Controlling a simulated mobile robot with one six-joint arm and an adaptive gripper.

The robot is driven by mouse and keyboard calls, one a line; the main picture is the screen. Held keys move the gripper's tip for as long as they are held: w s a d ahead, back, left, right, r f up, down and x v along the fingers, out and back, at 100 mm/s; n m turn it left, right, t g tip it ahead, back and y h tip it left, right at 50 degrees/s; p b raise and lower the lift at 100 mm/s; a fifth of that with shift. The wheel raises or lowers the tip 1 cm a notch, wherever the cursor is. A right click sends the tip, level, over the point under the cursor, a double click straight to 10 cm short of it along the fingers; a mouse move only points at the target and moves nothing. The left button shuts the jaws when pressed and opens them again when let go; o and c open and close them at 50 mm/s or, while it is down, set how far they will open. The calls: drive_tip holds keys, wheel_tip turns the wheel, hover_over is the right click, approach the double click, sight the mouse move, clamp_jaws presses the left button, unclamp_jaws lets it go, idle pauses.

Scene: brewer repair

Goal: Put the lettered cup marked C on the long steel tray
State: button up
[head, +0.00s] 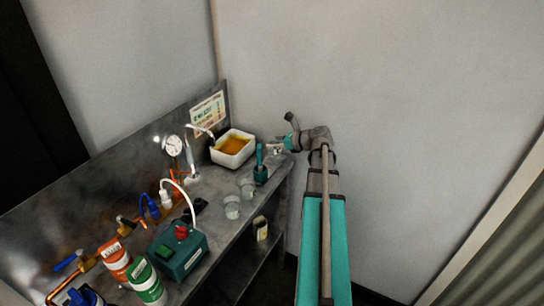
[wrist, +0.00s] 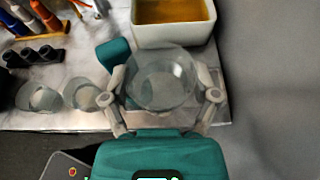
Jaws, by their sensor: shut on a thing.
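My gripper (wrist: 162,98) is shut on a clear, round cup (wrist: 160,75), with one finger on each side. In the head view my gripper (head: 279,148) is at the far right end of the steel bench, near the white tub. No letter can be read on the held cup. Two more clear cups stand on the bench, a nearer one (head: 232,206) and a farther one (head: 248,187); they also show left of my gripper in the wrist view (wrist: 38,97) (wrist: 82,94). Their letters cannot be read. I cannot pick out the long steel tray.
A white tub (head: 233,149) of amber liquid stands at the back. A teal-handled tool in a dark holder (head: 260,172) stands close to the cups. A green box with a red knob (head: 178,252), a gauge (head: 173,145) and pipes crowd the bench's left. A can (head: 261,228) sits lower down.

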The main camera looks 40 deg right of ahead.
drive_tip(key=shift+w+d+f+b, duration=0.6)
drive_tip(key=shift+w+f+b, duration=0.35)
drive_tip(key=shift+f, duration=0.1)
drive_tip(key=shift+w+d+f+b, duration=0.6)
drive_tip(key=shift+w+f+b, duration=0.35)
drive_tip(key=shift+w+f, duration=0.1)
drive_tip(key=shift+w+d+f+b, duration=0.6)
drive_tip(key=shift+w+f+b, duration=0.35)
drive_tip(key=shift+f, duration=0.1)
drive_tip(key=shift+w+d+f+b, duration=0.15)
drive_tip(key=shift+w+f+b, duration=0.05)
drive_tip(key=shift+f+b, duration=0.2)
drive_tip(key=shift+w+d+f+b, duration=0.1)
drive_tip(key=shift+w+f+b, duration=0.1)
drive_tip(key=shift+f+b, duration=0.15)
drive_tip(key=shift+s+f+b, duration=0.1)
drive_tip(key=shift+f+b, duration=1.15)
drive_tip(key=shift+b, duration=0.05)
drive_tip(key=shift+f, duration=0.1)
drive_tip(key=o, duration=1)
